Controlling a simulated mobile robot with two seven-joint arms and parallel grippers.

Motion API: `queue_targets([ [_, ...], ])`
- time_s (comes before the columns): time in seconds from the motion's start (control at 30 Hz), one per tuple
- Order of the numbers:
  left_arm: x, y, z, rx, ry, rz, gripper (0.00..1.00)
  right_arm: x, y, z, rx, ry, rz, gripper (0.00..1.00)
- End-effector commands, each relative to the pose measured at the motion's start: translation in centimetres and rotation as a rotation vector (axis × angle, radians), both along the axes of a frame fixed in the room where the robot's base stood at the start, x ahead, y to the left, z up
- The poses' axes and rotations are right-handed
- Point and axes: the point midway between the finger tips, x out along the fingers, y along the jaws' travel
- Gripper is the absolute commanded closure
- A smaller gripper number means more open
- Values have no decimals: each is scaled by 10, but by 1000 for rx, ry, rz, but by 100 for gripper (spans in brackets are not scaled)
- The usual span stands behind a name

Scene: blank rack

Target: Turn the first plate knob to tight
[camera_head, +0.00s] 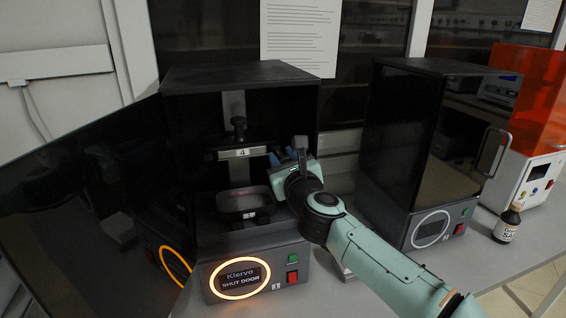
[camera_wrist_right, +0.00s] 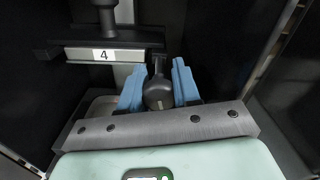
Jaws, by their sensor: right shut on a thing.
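The left machine (camera_head: 240,75) stands with its dark door open. Inside it a dark build plate carrier bears a white label "4" (camera_head: 242,152), which also shows in the wrist view (camera_wrist_right: 104,55). A black upright knob (camera_head: 238,128) stands on top of the carrier. My right gripper (camera_head: 282,157) reaches into the machine at the carrier's right end. In the right wrist view its blue fingers (camera_wrist_right: 158,88) are shut on a dark round-ended knob (camera_wrist_right: 158,94), just right of the label. The knob's turn position cannot be told. My left gripper is out of view.
A dark tray (camera_head: 244,200) sits below the carrier. The open door (camera_head: 85,190) fills the left side. The lit ring display reads "SHUT DOOR" (camera_head: 241,281). A second, closed machine (camera_head: 410,150), a brown bottle (camera_head: 508,225) and an orange-topped device (camera_head: 530,100) stand at right.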

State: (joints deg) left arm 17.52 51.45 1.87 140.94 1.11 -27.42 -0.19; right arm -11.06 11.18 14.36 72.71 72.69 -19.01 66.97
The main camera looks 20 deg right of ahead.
Motion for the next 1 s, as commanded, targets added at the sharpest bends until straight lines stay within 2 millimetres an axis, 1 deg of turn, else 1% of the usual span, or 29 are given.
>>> queue_targets([
  [0.1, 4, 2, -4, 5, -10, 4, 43, 1, 0, -2, 61, 4, -1, 99],
  [0.3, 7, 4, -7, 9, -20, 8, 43, 1, 0, -2, 126, 8, -2, 99],
  [0.87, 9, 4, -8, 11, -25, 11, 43, 1, 0, -3, 152, 10, -1, 99],
  [0.9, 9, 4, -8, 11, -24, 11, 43, 1, 0, -3, 152, 10, -1, 55],
  [0.93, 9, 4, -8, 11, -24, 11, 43, 1, 0, -2, 152, 10, -1, 45],
  [1.0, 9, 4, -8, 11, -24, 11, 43, 0, 0, -2, 151, 9, -1, 44],
])
